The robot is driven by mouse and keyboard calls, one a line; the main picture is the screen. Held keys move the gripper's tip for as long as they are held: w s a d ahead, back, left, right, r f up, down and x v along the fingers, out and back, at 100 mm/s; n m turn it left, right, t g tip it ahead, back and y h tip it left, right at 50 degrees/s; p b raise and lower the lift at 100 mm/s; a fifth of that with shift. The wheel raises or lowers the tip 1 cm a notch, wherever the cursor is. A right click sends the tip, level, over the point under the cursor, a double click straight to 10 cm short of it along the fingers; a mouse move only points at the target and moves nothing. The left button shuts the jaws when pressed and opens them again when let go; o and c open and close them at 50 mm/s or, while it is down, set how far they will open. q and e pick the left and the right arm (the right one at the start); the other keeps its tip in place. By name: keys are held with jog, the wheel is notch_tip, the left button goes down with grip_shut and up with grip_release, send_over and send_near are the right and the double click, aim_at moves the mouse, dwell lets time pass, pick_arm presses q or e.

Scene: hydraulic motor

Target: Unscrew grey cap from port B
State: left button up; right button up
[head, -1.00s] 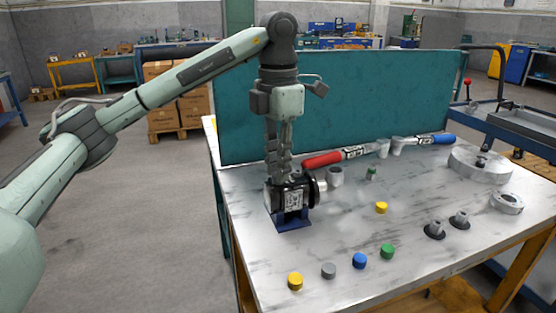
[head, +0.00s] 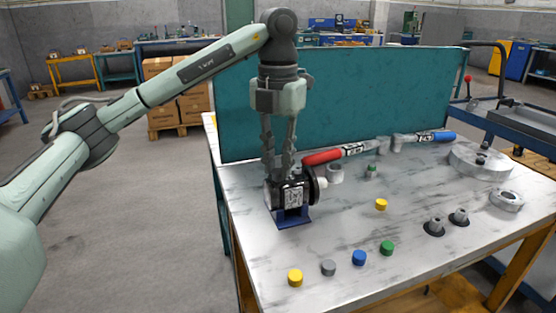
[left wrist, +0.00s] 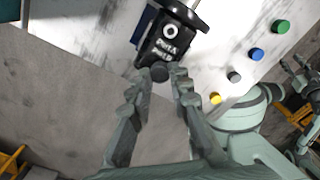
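The black motor (head: 289,193) sits on a blue stand (head: 293,219) on the table, with a disc-shaped flange on its right side. In the left wrist view the motor (left wrist: 168,38) has white port lettering, too small to read surely. A round dark grey cap (left wrist: 160,73) is at its near edge. My left gripper (head: 278,174) points straight down at the motor top. In the left wrist view its fingertips (left wrist: 161,72) stand apart on either side of the cap, seemingly with small gaps. What looks like my right gripper (left wrist: 303,75) is partly seen at the right edge.
Loose yellow (head: 295,278), grey (head: 328,268), blue (head: 359,258) and green (head: 387,248) caps lie along the table front. A red-handled tool (head: 322,158) lies behind the motor. A teal panel (head: 380,100) closes off the table back.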

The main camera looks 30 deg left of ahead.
pick_arm(q)
jog(key=shift+o, duration=1.1)
jog(key=m, duration=1)
jog(key=shift+c, duration=0.4)
grip_shut()
